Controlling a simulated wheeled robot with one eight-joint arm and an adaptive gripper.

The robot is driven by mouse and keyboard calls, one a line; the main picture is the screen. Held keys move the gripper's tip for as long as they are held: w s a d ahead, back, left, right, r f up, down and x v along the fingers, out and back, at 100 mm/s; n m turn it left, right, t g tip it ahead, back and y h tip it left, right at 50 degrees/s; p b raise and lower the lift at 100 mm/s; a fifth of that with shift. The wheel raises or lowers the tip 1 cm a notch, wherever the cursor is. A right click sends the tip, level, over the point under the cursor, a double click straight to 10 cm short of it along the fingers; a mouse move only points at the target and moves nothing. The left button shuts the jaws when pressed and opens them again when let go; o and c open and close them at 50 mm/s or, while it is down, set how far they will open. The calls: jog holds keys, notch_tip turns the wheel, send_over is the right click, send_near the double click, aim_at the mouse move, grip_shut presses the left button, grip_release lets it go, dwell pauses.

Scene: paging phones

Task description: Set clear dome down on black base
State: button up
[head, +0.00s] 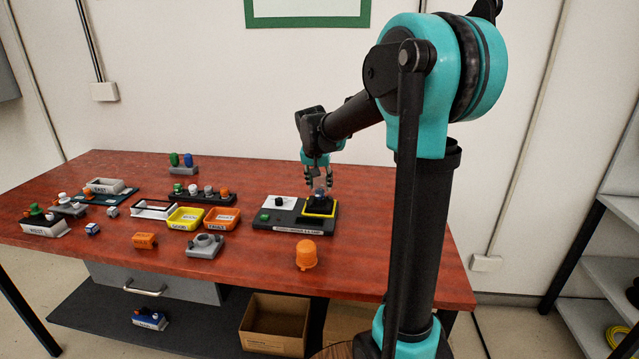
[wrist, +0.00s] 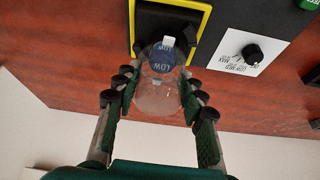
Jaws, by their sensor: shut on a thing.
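My gripper (head: 318,172) points down over the black base with the yellow border (head: 320,208). In the wrist view, my gripper (wrist: 160,84) is shut on the clear dome (wrist: 158,100), its fingers on either side of it. The dome shows small and faint below the fingers in the head view (head: 319,191). A blue round piece marked LOW (wrist: 162,58) shows at the dome's far end; I cannot tell whether it belongs to the dome. The black base (wrist: 160,18) lies just beyond, partly hidden by the dome. I cannot tell whether dome and base touch.
A white panel with a black knob (head: 279,202) and a green button (head: 264,217) are beside the base. An orange dome-shaped piece (head: 306,256) stands in front. Yellow (head: 186,218) and orange (head: 221,219) trays lie left. The red table (head: 380,235) is clear on the right.

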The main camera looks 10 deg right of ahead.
aim_at(319, 193)
jog(key=shift+f, duration=2)
dwell(1.7)
jog(key=o, duration=1.3)
jog(key=shift+o, duration=0.6)
jog(key=shift+o, duration=1.1)
jog(key=shift+r, duration=3.25)
